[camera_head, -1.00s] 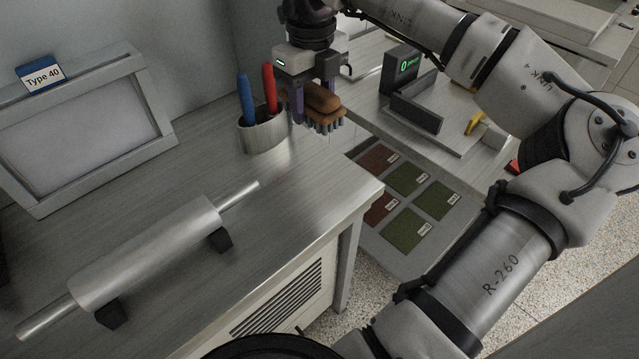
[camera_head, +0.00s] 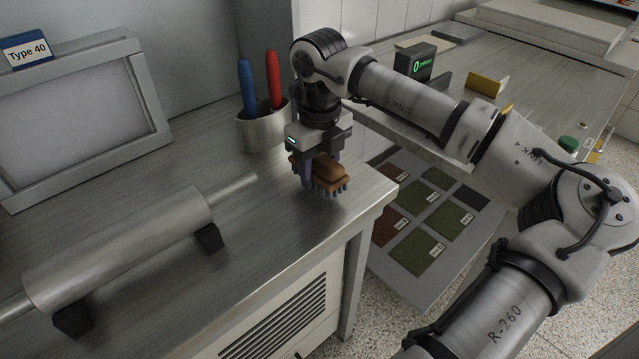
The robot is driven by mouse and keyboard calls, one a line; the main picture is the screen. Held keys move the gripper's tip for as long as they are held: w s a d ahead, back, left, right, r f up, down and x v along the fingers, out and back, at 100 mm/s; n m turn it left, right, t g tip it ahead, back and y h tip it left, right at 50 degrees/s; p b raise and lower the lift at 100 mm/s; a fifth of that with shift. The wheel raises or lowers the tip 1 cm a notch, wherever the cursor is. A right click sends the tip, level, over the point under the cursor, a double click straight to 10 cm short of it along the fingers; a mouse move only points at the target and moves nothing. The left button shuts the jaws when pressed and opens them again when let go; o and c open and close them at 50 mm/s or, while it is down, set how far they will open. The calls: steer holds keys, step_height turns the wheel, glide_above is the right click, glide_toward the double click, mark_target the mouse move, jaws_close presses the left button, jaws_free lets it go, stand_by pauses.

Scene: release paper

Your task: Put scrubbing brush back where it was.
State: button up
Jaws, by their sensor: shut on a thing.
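The scrubbing brush (camera_head: 331,171) has a brown wooden back and dark bristles that point down. My gripper (camera_head: 322,172) is shut on it and holds it upright near the right end of the metal bench (camera_head: 270,215). The bristles are at or just above the bench top; I cannot tell whether they touch. One finger shows in front of the brush, and the other is partly hidden behind it.
A metal cup (camera_head: 262,129) with a blue and a red pen stands behind the brush. A roller (camera_head: 120,250) lies on supports at the left, below a framed panel (camera_head: 80,105). Coloured sample squares (camera_head: 417,252) lie on a lower board at the right. The bench between is clear.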

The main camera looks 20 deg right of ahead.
mark_target(320, 156)
steer(key=shift+f+b, duration=0.3)
steer(key=shift+f, duration=0.85)
steer(key=shift+f, duration=0.25)
steer(key=o, duration=0.9)
steer(key=shift+o, duration=0.2)
steer(key=shift+r, duration=0.15)
step_height(320, 156, up, 12)
steer(key=shift+r, duration=0.1)
